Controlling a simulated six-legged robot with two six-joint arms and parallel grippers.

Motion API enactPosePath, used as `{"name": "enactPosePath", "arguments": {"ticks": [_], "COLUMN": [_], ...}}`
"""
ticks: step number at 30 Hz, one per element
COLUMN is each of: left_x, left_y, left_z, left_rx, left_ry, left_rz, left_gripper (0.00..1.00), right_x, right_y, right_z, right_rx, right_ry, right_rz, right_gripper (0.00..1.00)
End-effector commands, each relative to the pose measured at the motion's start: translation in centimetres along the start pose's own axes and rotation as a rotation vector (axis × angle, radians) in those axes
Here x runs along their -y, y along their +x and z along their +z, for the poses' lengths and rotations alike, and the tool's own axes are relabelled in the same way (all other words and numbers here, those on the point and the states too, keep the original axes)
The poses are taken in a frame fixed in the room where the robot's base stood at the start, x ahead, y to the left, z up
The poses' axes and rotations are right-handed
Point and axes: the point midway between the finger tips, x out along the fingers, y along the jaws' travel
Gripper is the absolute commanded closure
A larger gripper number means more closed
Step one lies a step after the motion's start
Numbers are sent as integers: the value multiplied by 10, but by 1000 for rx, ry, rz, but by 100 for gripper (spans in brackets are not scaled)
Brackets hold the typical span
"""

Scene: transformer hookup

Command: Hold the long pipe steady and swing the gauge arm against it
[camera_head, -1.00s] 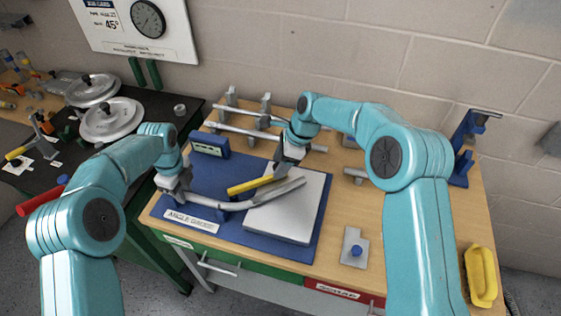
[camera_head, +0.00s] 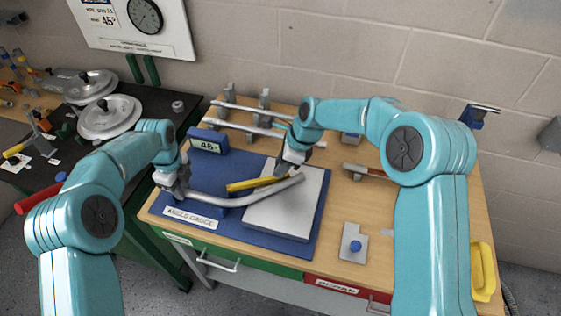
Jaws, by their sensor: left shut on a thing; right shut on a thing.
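The long grey pipe (camera_head: 231,202) is bent and lies over the blue angle gauge board (camera_head: 232,224). Its right part crosses the pale square plate (camera_head: 288,218). My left gripper (camera_head: 177,191) is shut on the pipe's left end. The yellow gauge arm (camera_head: 247,185) runs just behind the pipe, close along it; I cannot tell whether they touch. My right gripper (camera_head: 284,171) is shut on the right end of the gauge arm, and its jaws hide that end. A blue block marked 45° (camera_head: 208,142) stands at the board's back left.
Straight pipes rest on a rack (camera_head: 262,121) behind the board. A dark side table (camera_head: 150,112) with round lidded things stands left.

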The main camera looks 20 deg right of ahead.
Motion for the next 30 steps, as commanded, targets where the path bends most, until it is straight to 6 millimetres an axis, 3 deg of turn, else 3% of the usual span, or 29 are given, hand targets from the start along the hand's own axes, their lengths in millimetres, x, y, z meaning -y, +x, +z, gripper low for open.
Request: {"name": "enactPosePath", "arguments": {"ticks": [3,4,6,17,20,30], "left_x": [0,0,0,0,0,0], "left_y": [-1,-1,-1,-1,-1,0], "left_z": [0,0,0,0,0,0], "left_rx": [0,0,0,0,0,0], "left_ry": [-2,-2,-2,-1,-1,-1], "left_rz": [-1,-1,-1,-1,-1,-1], "left_gripper": [100,100,100,100,100,100], "right_x": [0,0,0,1,1,1], "right_y": [0,0,0,-5,-20,-95], "right_z": [-1,-1,-1,0,0,0], "right_rx": [-2,-2,-1,0,1,1], "right_ry": [-2,-2,-2,-2,-2,-1], "right_rz": [1,1,1,-1,-3,-3], "right_gripper": [100,66,45,45,45,45]}}
